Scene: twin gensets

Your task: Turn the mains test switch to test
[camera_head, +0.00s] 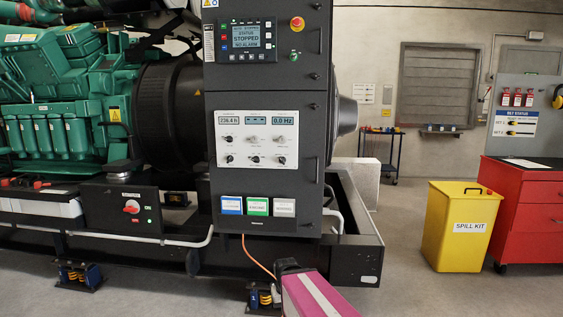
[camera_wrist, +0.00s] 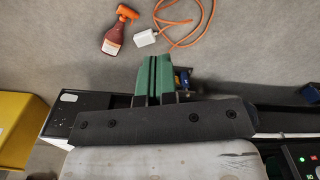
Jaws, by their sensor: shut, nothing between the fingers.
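The white switch panel (camera_head: 257,140) is on the front of the dark control cabinet. It has three small displays on top and two rows of small rotary switches (camera_head: 255,159) below. Their labels are too small to read, so I cannot tell which is the mains test switch or how it points. In the wrist view my gripper (camera_wrist: 157,68) has green fingers closed together with nothing between them, above the floor and away from the panel. In the head view only part of my pink arm shows at the bottom, below the cabinet; the fingers are not clear there.
A controller (camera_head: 247,42) reading STOPPED and a red emergency stop (camera_head: 297,23) sit above the panel. A black box with a red rotary switch (camera_head: 131,206) is left. A yellow spill kit bin (camera_head: 459,243) and red cabinet are right. A spray bottle (camera_wrist: 119,30) and orange cable lie on the floor.

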